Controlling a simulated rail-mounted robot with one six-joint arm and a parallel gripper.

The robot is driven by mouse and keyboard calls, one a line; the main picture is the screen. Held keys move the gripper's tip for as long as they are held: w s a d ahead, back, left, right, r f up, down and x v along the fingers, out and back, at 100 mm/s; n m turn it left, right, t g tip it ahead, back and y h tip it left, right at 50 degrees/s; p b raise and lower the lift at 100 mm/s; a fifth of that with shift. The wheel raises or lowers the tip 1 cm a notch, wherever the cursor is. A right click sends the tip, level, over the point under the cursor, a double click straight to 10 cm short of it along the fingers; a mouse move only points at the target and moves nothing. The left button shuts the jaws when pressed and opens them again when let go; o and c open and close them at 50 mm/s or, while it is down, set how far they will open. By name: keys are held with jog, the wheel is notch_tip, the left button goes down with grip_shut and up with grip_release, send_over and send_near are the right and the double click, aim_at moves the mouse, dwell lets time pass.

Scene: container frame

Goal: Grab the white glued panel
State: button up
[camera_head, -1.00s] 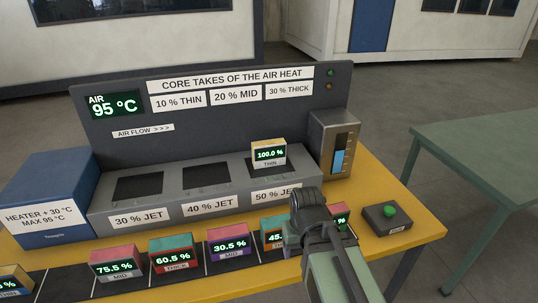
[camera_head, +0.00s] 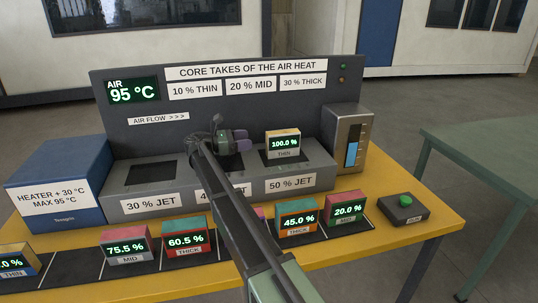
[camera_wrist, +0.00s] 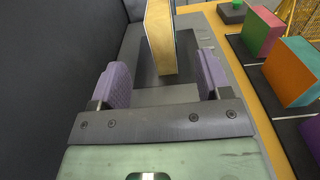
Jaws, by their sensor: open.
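A small panel (camera_head: 283,146) marked 100.0 % THIN stands upright in the 50 % jet bay; it has a tan top and pale edges. It also shows in the wrist view (camera_wrist: 160,42), top centre, with its tan side up the middle. I see no panel plainly labelled as white or glued. My gripper (camera_head: 240,146) is open and empty, above the bench just left of that panel. In the wrist view my gripper (camera_wrist: 163,82) has its two purple pads apart, with the panel ahead of them and not between them.
The dark backboard (camera_head: 220,125) rises close behind my gripper. A meter box (camera_head: 346,138) stands right of the panel. Several coloured panels, such as the orange-faced one (camera_head: 298,217), stand along the front strip. A green button box (camera_head: 403,208) sits at the right.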

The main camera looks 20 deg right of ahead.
aim_at(267, 136)
jog(key=d, duration=0.2)
jog(key=s+d, duration=0.1)
jog(key=d, duration=0.2)
jog(key=shift+s+d+r, duration=0.15)
jog(key=shift+d, duration=0.1)
jog(key=d, duration=0.5)
jog(key=shift+s+d, duration=0.3)
jog(key=shift+s, duration=0.05)
jog(key=c, duration=1.2)
notch_tip(267, 136, up, 20)
jog(key=p, duration=2)
